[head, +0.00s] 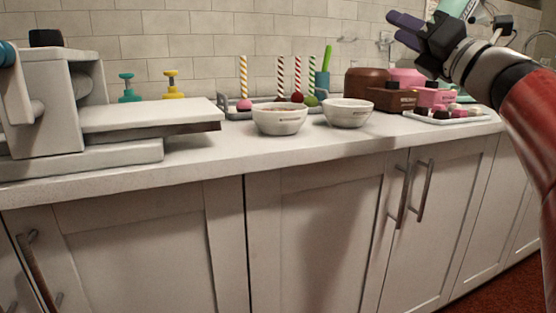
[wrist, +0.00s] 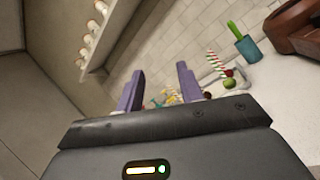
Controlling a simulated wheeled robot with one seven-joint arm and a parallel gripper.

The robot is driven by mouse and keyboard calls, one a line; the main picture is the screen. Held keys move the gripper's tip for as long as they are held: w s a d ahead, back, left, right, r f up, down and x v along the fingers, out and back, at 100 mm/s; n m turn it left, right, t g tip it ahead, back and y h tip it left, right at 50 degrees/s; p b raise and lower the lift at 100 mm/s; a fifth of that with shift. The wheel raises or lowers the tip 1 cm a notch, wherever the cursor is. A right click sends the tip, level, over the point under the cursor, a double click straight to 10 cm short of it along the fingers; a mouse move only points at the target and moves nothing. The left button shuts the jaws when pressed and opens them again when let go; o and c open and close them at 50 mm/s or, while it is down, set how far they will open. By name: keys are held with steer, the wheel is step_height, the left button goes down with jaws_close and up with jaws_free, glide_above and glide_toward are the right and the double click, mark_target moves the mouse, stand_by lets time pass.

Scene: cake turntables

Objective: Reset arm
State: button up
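My gripper (head: 405,30) is raised at the upper right of the head view, above the right part of the counter and in front of the tiled wall. In the wrist view its two purple fingers (wrist: 158,88) stand apart with nothing between them, so it is open and empty. It touches nothing that I can see. My red and grey arm reaches it from the right edge of the head view.
Two white bowls (head: 280,120) (head: 348,113) stand mid-counter (head: 240,146). Behind them is a tray (head: 237,115) with striped sticks. Brown and pink cakes (head: 368,83) (head: 436,96) and a white tray (head: 450,119) stand right. A white machine (head: 60,105) stands left. Cabinets are below.

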steer(key=s+d+f+m+h+p, duration=0.1)
steer(key=s+d+f+m+h, duration=0.1)
steer(key=f+m+h, duration=0.8)
steer(key=s+d+f+m+h+p, duration=0.2)
steer(key=m+h, duration=0.4)
steer(key=m, duration=0.9)
steer(key=s+a+f+m+g+y, duration=0.1)
steer(key=s+a+f+m+g, duration=0.2)
steer(key=s+f, duration=0.3)
steer(key=s+a+f+m+g+y+p, duration=0.1)
steer(key=s+a+f+m+g, duration=0.2)
steer(key=f, duration=1.1)
steer(key=s+a+f+m+g+y, duration=0.1)
steer(key=s+a+f+m+g, duration=0.3)
steer(key=s+f+g, duration=0.3)
steer(key=s+f+m, duration=0.1)
steer(key=s+f, duration=0.2)
steer(key=s, duration=0.1)
steer(key=shift+y+p, duration=0.3)
steer(key=shift+p, duration=0.05)
